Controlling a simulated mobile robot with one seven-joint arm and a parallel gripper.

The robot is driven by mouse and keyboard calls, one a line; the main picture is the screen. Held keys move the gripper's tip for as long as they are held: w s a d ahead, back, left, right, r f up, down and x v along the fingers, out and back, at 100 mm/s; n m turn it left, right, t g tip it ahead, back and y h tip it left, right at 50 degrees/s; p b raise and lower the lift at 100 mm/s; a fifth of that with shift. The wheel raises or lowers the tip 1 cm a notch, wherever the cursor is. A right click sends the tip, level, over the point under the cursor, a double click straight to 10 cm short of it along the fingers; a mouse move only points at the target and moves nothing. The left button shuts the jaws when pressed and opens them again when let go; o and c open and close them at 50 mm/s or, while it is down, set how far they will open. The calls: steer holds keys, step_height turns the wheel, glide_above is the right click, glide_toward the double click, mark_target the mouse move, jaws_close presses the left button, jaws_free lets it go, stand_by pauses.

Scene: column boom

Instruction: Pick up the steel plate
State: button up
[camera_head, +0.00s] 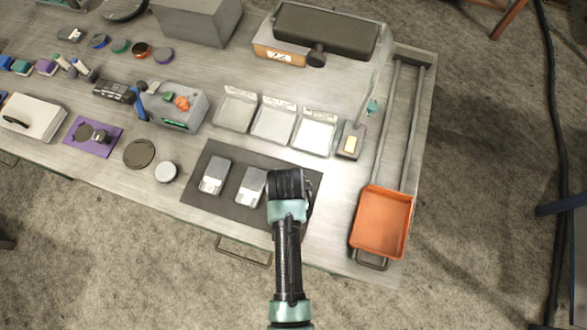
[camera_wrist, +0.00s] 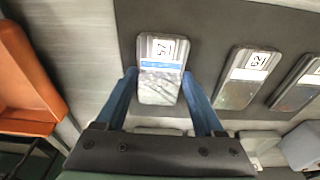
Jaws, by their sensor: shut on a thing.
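A grey metal plate (camera_wrist: 159,88) with a white number label lies between the two blue fingers of my gripper (camera_wrist: 160,74) in the wrist view. The fingers are shut on its long sides. Two similar labelled plates lie beside it on the dark mat: a middle one (camera_wrist: 245,76) and an outer one (camera_wrist: 299,84). In the head view these two, the middle plate (camera_head: 251,186) and the outer plate (camera_head: 214,176), show left of my gripper (camera_head: 290,184). There my gripper hides the held plate. I cannot tell whether the held plate still touches the mat.
The dark mat (camera_head: 193,190) lies near the bench's front edge. An orange tray (camera_head: 382,222) on two rails is at the right. Three pale open trays (camera_head: 272,125) stand behind the mat. A small grey block (camera_head: 350,140) is right of them.

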jaws_close()
steer(key=shift+r, duration=0.15)
